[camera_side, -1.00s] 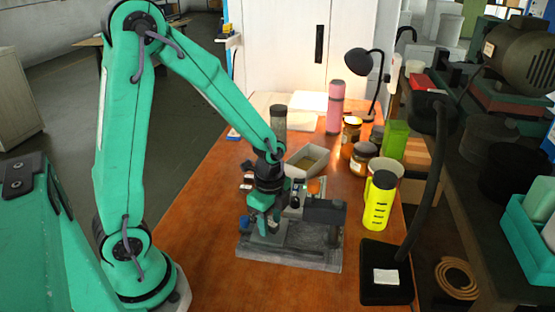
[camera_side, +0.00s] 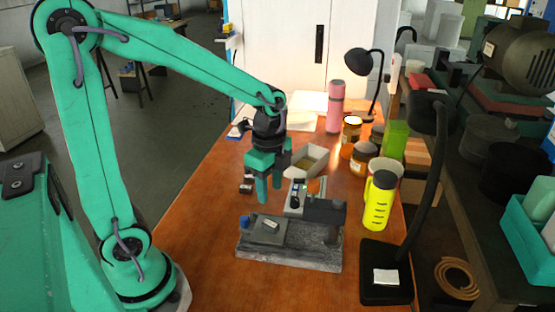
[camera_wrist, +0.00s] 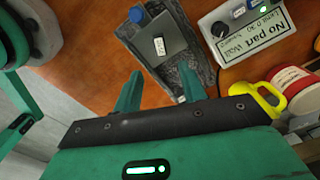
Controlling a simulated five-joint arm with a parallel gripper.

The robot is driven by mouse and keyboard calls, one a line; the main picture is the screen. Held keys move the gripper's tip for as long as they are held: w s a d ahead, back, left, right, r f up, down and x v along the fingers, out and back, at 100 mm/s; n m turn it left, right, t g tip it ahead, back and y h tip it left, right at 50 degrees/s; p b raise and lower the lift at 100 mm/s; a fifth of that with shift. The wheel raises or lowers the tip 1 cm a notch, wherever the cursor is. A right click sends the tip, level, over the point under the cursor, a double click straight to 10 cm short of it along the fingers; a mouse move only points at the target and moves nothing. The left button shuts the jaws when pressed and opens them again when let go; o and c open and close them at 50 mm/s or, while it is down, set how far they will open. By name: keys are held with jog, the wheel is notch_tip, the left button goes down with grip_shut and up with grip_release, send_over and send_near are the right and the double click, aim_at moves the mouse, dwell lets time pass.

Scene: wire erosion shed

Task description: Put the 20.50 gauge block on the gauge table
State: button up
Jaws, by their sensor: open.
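A small pale gauge block (camera_side: 271,224) with dark marks lies on the grey gauge table (camera_side: 262,236), a flat plate on a speckled stone base. In the wrist view the block (camera_wrist: 159,46) rests flat near the middle of the plate, apart from the blue knob (camera_wrist: 138,14) at the plate's corner. Its label is too small to read. My gripper (camera_side: 270,189) is open and empty, raised above and behind the gauge table. Its two fingers (camera_wrist: 160,90) are spread apart in the wrist view, clear of the block.
A grey control box (camera_wrist: 255,22) with a knob and printed sign stands beside the stone base. Small dark pieces (camera_side: 247,184) lie left of an open tray (camera_side: 306,160). A yellow bottle (camera_side: 378,201) and jars stand right. The left front tabletop is clear.

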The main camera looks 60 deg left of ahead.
jog(key=shift+r, duration=0.85)
jog(key=s+d+r+n+t, duration=0.1)
jog(key=s+r+n+t, duration=0.4)
jog(key=n, duration=0.8)
jog(key=s+r, duration=0.2)
jog(key=s, duration=0.2)
jog(key=shift+r+n+t, duration=0.3)
jog(key=shift+r, duration=0.05)
